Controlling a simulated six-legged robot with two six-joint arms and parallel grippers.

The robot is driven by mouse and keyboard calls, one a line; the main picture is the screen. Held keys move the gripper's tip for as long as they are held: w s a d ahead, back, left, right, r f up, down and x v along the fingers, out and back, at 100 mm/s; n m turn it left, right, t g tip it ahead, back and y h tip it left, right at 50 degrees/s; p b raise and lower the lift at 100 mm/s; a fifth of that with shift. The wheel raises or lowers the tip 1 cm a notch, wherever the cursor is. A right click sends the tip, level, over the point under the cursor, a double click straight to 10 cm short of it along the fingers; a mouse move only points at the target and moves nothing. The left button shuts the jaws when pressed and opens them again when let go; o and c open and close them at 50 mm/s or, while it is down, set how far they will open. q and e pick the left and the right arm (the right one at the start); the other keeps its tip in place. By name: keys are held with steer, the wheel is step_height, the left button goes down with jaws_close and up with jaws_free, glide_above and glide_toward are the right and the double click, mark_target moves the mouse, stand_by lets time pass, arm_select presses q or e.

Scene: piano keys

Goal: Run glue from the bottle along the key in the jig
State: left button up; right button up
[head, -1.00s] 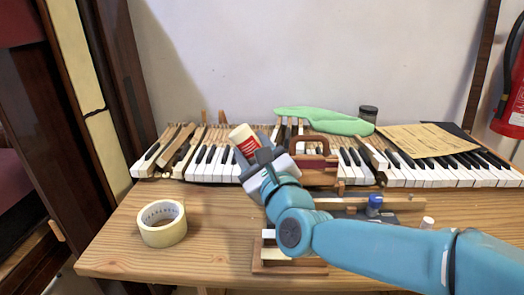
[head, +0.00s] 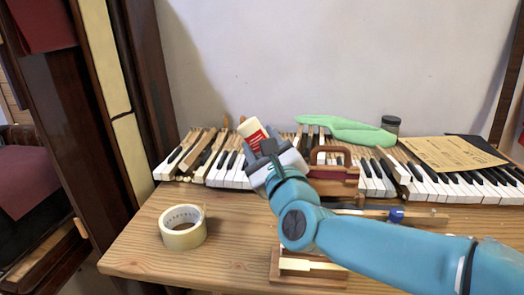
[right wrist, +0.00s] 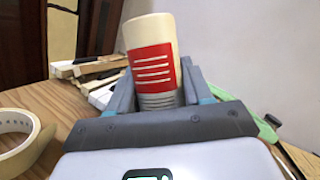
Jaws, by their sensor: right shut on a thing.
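The glue bottle (head: 252,131) is white with a red label. My right gripper (head: 262,150) is shut on it and holds it tilted in front of the piano keys. My left gripper is not in view.
A roll of tape (head: 183,228) lies at the left of the table. A row of piano keys (head: 230,165) runs along the back. The wood between tape and jig is clear.

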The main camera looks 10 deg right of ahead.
mark_target(266, 136)
steer(key=shift+r+p, duration=0.55)
steer(key=shift+r, duration=1)
steer(key=shift+r+p, duration=1)
steer(key=shift+r, duration=0.55)
steer(key=shift+f, duration=0.1)
